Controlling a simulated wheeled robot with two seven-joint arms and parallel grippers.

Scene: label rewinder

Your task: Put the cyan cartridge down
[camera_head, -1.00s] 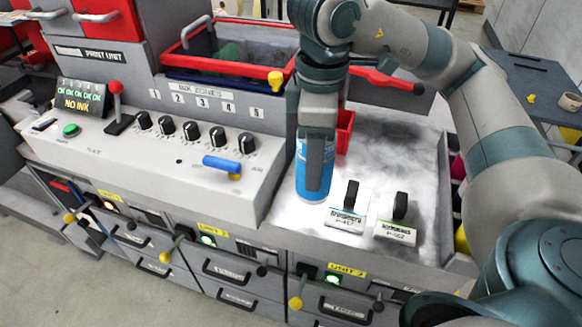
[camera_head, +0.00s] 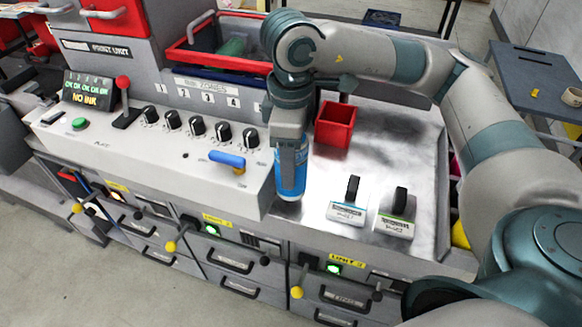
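The cyan cartridge (camera_head: 292,180) is an upright blue cylinder at the left edge of the metal worktop (camera_head: 330,165), beside the end of the control panel. My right gripper (camera_head: 290,158) points down over it from above. A finger covers part of the cartridge, and its upper part is hidden. The gripper appears closed around it. The cartridge's lower end is low over or on the worktop; I cannot tell whether it touches. My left gripper is not in view.
Two labelled blocks with black handles, one (camera_head: 347,212) and another (camera_head: 396,224), stand on the worktop to the right. A red box (camera_head: 335,124) stands behind. The control panel (camera_head: 160,160) with knobs and a blue lever (camera_head: 227,159) lies left. The worktop's right part is clear.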

